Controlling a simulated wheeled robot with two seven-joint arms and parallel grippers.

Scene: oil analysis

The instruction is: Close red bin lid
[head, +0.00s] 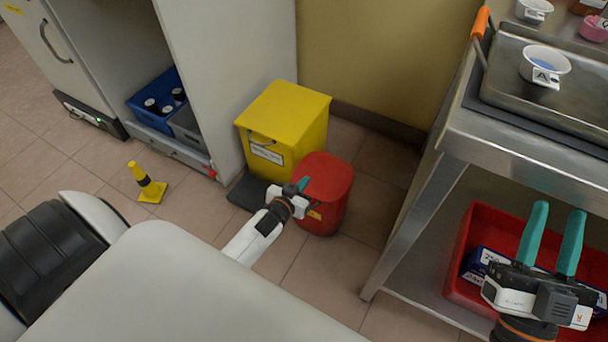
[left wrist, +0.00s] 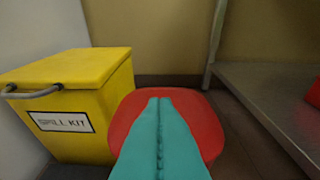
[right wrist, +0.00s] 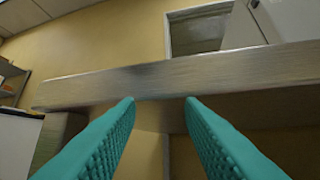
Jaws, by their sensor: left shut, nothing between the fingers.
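The red bin (head: 324,212) stands on the floor beside the yellow spill-kit bin. Its red lid (head: 325,175) lies flat over the top and looks down. The lid also shows in the left wrist view (left wrist: 203,125), behind the fingers. My left gripper (head: 303,184) is shut and empty, its teal fingertips at or just above the lid; I cannot tell whether they touch it. The shut fingers fill the middle of the left wrist view (left wrist: 158,102). My right gripper (head: 553,215) is open and empty, in front of the metal cart at the right; its spread fingers show in the right wrist view (right wrist: 160,103).
The yellow bin (head: 284,120) stands close left of the red bin. The metal cart (head: 458,130) is to the right, with a red tray (head: 457,255) on its lower shelf. Tiled floor is clear in front of the red bin.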

